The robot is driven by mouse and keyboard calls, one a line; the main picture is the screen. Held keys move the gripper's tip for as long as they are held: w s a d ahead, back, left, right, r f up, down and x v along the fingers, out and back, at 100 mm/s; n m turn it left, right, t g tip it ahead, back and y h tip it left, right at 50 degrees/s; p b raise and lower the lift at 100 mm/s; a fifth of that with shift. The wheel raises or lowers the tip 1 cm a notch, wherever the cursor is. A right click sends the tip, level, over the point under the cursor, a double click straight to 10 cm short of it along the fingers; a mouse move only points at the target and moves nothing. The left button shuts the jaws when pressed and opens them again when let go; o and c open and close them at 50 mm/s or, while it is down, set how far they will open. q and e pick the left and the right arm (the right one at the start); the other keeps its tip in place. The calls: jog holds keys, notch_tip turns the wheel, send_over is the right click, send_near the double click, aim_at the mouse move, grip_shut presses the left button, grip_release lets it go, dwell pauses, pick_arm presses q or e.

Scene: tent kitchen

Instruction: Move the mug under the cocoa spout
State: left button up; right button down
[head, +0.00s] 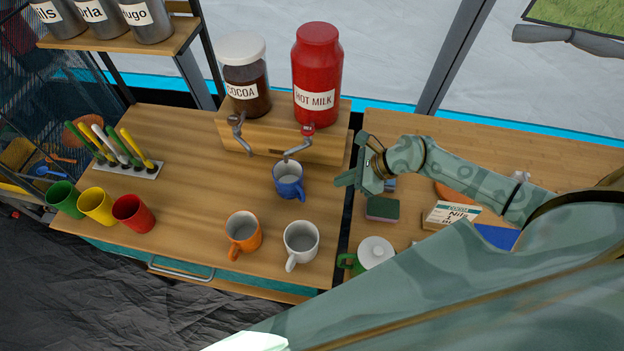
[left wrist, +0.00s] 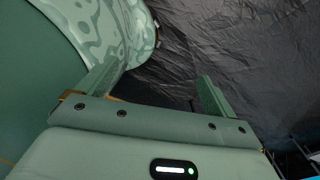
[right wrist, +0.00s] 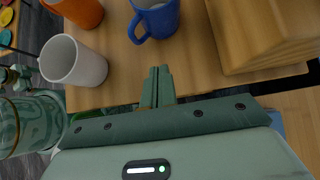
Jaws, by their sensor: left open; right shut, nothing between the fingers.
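A blue mug (head: 289,181) stands upright on the wooden counter, in front of the dispenser block and below the hot milk spout (head: 298,146). The cocoa spout (head: 240,135) hangs to its left, under the cocoa jar (head: 246,78), with bare counter beneath. My right gripper (head: 346,180) is shut and empty, to the right of the blue mug and apart from it. In the right wrist view the shut fingers (right wrist: 158,75) point toward the blue mug (right wrist: 155,18). My left gripper (left wrist: 155,85) is open and empty in the left wrist view, over dark floor.
An orange mug (head: 243,234) and a white mug (head: 301,243) stand nearer the front edge. The red hot milk jar (head: 317,70) sits on the wooden block (head: 278,143). Green, yellow and red cups (head: 133,212) stand left. A sponge (head: 382,209) and lidded pot (head: 375,253) are right.

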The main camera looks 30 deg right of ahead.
aim_at(302, 180)
jog(key=x, duration=0.5)
jog(key=shift+w+a+f+b, duration=0.25)
jog(key=shift+b, duration=0.15)
jog(key=shift+w+a+r, duration=0.2)
jog(key=shift+w+a, duration=0.5)
jog(key=shift+a, duration=0.2)
jog(key=shift+w+a, duration=0.35)
jog(key=shift+a, duration=0.1)
pick_arm(q)
jog(key=shift+w+d+f, duration=0.1)
jog(key=shift+w+f, duration=0.1)
jog(key=shift+w, duration=0.65)
pick_arm(e)
jog(key=shift+w+a, duration=0.5)
jog(key=shift+a, duration=0.15)
jog(key=shift+w+a, duration=0.5)
jog(key=shift+a, duration=0.2)
pick_arm(q)
jog(key=shift+f, duration=0.1)
pick_arm(e)
jog(key=shift+s+d, duration=0.1)
